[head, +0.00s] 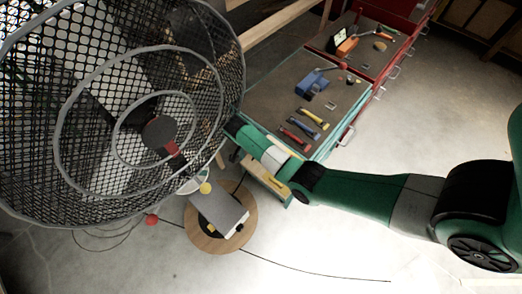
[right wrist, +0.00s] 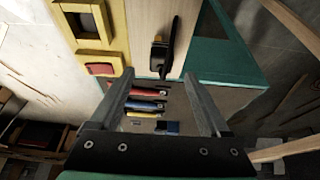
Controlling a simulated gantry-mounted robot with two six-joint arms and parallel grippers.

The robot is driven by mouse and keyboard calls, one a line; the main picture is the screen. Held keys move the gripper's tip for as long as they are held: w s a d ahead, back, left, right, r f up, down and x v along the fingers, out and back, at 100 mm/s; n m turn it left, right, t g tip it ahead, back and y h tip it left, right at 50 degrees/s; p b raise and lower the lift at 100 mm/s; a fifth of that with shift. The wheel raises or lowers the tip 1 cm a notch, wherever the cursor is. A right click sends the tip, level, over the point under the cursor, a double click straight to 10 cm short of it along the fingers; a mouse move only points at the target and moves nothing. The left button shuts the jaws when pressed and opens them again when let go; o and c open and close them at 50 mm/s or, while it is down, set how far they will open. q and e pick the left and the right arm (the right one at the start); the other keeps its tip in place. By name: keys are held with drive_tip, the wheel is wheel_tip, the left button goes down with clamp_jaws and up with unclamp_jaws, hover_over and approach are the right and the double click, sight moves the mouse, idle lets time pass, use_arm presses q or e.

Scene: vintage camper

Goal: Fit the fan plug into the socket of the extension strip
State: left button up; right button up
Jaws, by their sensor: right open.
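In the right wrist view, a yellow block (right wrist: 92,27), apparently the extension strip, shows a dark square recess and a red square switch (right wrist: 99,69). Beside it, a black piece (right wrist: 158,56) that looks like the plug lies on a pale wooden surface, with a dark upright part. My right gripper (right wrist: 159,75) is open, with nothing seen between its fingers; the black piece shows beyond the fingertips. In the head view, the large black wire-caged fan (head: 120,110) fills the left side and hides the tips of my right gripper. My left gripper is not in view.
A green bench (head: 262,92) carries red, blue and yellow hand tools and a blue-grey tool. A red cabinet (head: 362,48) stands behind it. A round wooden stool (head: 238,238) holds a grey box (head: 218,208). Dark cables run over the floor; the floor at right is clear.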

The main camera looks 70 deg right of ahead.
drive_tip(key=b+x, duration=0.2)
drive_tip(key=x, duration=0.2)
drive_tip(key=shift+f, duration=0.3)
drive_tip(key=shift+d+f, duration=0.25)
drive_tip(key=shift+c, duration=0.3)
clamp_jaws()
